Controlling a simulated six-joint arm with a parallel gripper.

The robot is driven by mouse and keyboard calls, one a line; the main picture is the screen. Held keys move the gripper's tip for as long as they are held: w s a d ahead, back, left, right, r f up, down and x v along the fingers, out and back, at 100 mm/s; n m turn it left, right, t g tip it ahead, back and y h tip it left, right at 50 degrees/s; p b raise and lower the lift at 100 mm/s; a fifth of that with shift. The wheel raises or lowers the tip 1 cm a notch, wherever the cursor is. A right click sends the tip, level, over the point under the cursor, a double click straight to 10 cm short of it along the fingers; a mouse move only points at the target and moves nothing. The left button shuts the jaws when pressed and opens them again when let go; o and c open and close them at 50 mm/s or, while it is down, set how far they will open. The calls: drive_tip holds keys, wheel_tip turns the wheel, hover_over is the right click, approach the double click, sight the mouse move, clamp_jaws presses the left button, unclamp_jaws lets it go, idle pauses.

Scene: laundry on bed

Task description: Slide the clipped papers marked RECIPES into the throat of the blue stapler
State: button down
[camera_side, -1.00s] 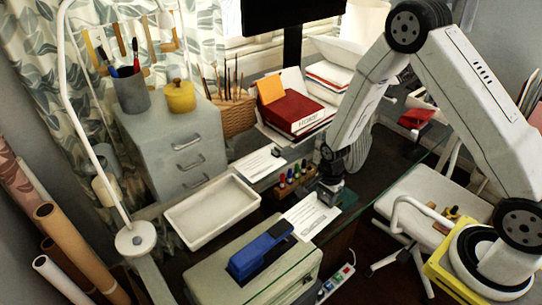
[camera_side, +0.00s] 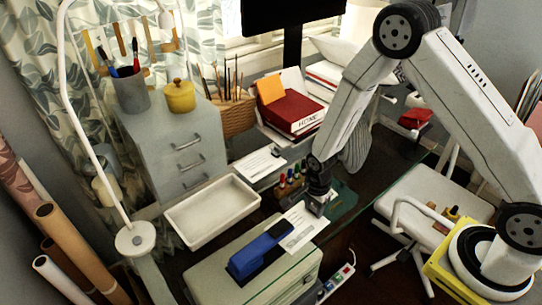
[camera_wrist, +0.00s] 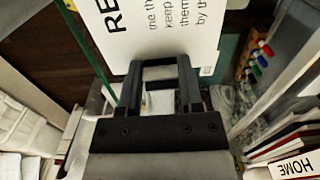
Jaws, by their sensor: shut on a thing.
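The papers (camera_side: 304,230), white with dark print, are held level above the front part of the cabinet top. In the wrist view the papers (camera_wrist: 165,25) show large letters beginning "RE"; the rest is cut off. The blue stapler (camera_side: 262,250) lies on the pale cabinet, its front end toward the papers. The papers' left edge is right by that end; I cannot tell whether it is between the jaws. My gripper (camera_side: 317,208) is shut on the papers' right far edge. Its fingers (camera_wrist: 161,72) grip that edge in the wrist view. The clip is not clear.
The pale cabinet (camera_side: 215,275) carries the stapler. An empty white tray (camera_side: 212,212) lies to the left. Several coloured markers (camera_side: 288,182) stand behind my gripper, and another printed sheet (camera_side: 258,163) lies further back. A power strip (camera_side: 338,282) is at the lower right.

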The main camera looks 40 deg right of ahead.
drive_tip(key=shift+a, duration=0.15)
drive_tip(key=shift+c, duration=0.8)
unclamp_jaws()
drive_tip(key=shift+r, duration=3.9)
